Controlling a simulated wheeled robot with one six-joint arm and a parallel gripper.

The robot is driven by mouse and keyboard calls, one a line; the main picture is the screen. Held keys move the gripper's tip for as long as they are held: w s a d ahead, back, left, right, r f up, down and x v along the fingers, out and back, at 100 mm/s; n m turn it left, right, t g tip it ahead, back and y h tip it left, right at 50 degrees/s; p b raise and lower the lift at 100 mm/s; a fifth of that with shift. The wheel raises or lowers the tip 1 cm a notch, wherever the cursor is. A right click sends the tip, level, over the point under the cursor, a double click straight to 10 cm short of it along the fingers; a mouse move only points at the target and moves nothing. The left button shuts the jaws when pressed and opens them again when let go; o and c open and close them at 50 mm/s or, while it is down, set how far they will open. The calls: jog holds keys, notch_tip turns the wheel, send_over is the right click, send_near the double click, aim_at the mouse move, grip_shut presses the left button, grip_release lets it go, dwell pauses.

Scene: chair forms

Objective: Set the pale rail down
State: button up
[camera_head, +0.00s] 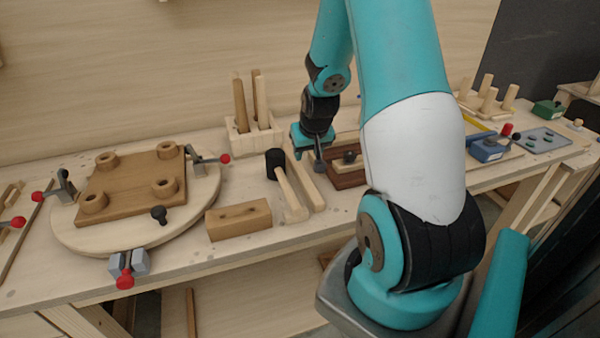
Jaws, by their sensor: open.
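A pale wooden strip, which looks like the pale rail (308,186), lies on the bench just right of the mallet. It is roughly parallel to the mallet's handle, and its far end is partly hidden by my gripper. My gripper (317,162) points down at the far end of the strip, beside a dark wooden block. It is open, but its fingertips are small and I cannot tell whether they touch the strip. No object hangs from it that I can see.
A black-headed mallet (286,186) and a wooden block (238,220) lie left of the strip. A round board (205,205) with red-tipped clamps carries a brown seat plate (132,185). A holder (253,138) with upright sticks stands behind. My arm hides the bench's middle right.

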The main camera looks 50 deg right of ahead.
aim_at(300, 169)
jog(key=x, duration=0.4)
jog(key=shift+w+f+p, duration=0.1)
jog(key=shift+f+p, duration=0.2)
jog(key=shift+w+p+x, duration=0.15)
jog(key=shift+p+x, duration=0.35)
jog(key=shift+x, duration=0.85)
jog(key=shift+w+p+x, duration=0.15)
jog(key=shift+p+x, duration=0.35)
jog(key=shift+x, duration=0.85)
jog(key=shift+r, duration=0.15)
grip_shut()
notch_tip(300, 169, up, 20)
jog(key=p, duration=1.4)
